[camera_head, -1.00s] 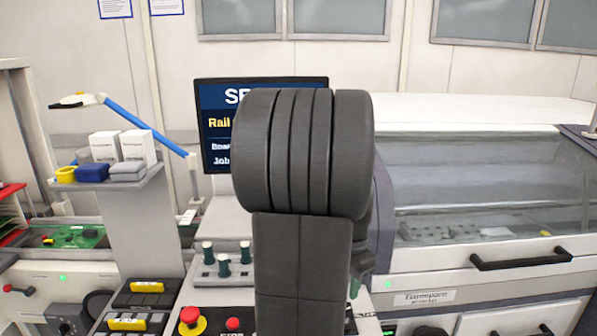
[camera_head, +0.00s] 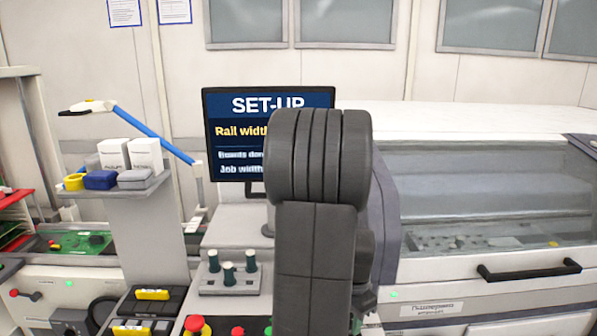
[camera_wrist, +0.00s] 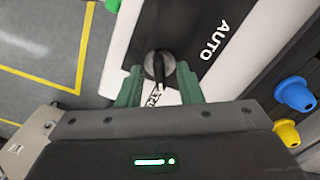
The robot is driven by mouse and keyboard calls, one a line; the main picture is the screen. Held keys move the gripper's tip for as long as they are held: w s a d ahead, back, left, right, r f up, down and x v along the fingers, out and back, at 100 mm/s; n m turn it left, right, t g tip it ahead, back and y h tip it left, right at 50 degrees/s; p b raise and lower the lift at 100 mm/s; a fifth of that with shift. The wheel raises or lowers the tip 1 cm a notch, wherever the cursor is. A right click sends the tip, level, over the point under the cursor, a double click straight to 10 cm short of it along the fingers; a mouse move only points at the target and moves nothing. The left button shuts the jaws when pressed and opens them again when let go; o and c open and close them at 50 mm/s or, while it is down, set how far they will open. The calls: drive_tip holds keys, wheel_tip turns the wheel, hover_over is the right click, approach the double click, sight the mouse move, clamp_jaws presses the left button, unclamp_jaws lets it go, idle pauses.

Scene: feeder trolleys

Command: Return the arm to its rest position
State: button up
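My arm (camera_head: 318,190) stands up dark grey in the middle of the head view and covers part of the screen and panel behind it. My gripper (camera_wrist: 160,84) shows in the wrist view with its two green fingers spread apart and nothing held between them. A black rotary knob (camera_wrist: 159,66) appears between and beyond the fingertips, beside the white word AUTO on a black panel (camera_wrist: 200,40). I cannot tell how far the knob is from the fingers. The gripper is hidden in the head view.
A set-up screen (camera_head: 235,130) stands behind my arm. A glass-covered machine (camera_head: 490,200) fills the right. A shelf (camera_head: 115,190) with small boxes and a blue-armed lamp (camera_head: 150,130) are at left. A red button (camera_head: 195,325) is at the front. Yellow-taped floor (camera_wrist: 40,80) shows in the wrist view.

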wheel_tip(320, 180, up, 14)
drive_tip(key=f, duration=0.1)
wheel_tip(320, 180, down, 13)
drive_tip(key=shift+f, duration=0.15)
drive_tip(key=shift+n, duration=0.3)
drive_tip(key=n, duration=0.2)
drive_tip(key=n+p, duration=0.1)
drive_tip(key=n, duration=0.1)
drive_tip(key=shift+r+n, duration=0.2)
drive_tip(key=shift+n, duration=0.2)
drive_tip(key=n+p, duration=0.2)
drive_tip(key=n, duration=0.4)
drive_tip(key=shift+r+n, duration=0.2)
drive_tip(key=shift+n, duration=0.1)
drive_tip(key=shift+r, duration=2.1)
